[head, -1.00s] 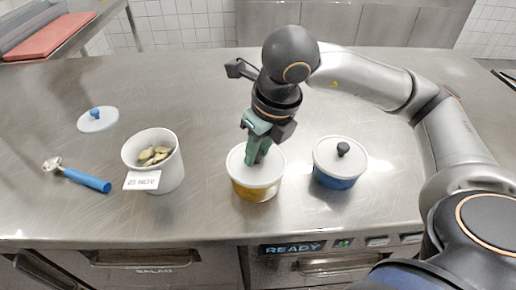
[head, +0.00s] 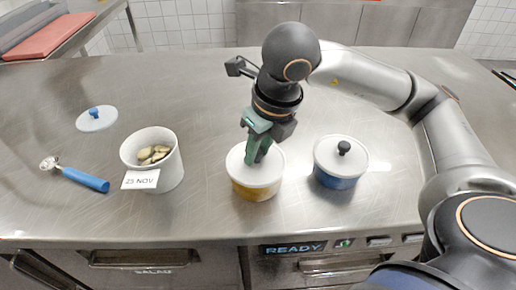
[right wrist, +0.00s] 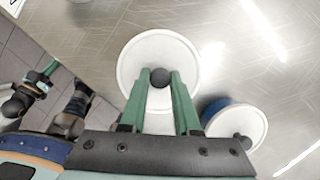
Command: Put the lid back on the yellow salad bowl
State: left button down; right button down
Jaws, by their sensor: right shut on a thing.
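The yellow bowl (head: 254,192) stands on the steel counter in the head view. Its white lid (head: 270,174) lies over its top and looks level; I cannot tell from here whether it is fully seated. My right gripper (head: 255,158) comes down from above and is shut on the lid's knob. In the right wrist view the two green fingers (right wrist: 160,80) clasp the dark round knob (right wrist: 160,77) at the middle of the white lid (right wrist: 140,57). My left gripper is not in the head view.
A blue bowl (head: 336,181) with a white lid and dark knob stands close on the right. On the left are a white tub (head: 168,175) labelled 25 NOV, a loose lid with blue knob (head: 96,119) and a blue-handled scoop (head: 85,179). The counter behind is clear.

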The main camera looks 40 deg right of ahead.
dwell(0.3)
jog(key=c, duration=0.9)
grip_release()
jog(key=o, duration=0.8)
jog(key=shift+c, duration=0.2)
jog(key=shift+o, duration=0.3)
jog(key=shift+r+p, duration=1.05)
jog(key=shift+r, duration=0.45)
jog(key=shift+r+p, duration=1.45)
jog(key=shift+r, duration=0.6)
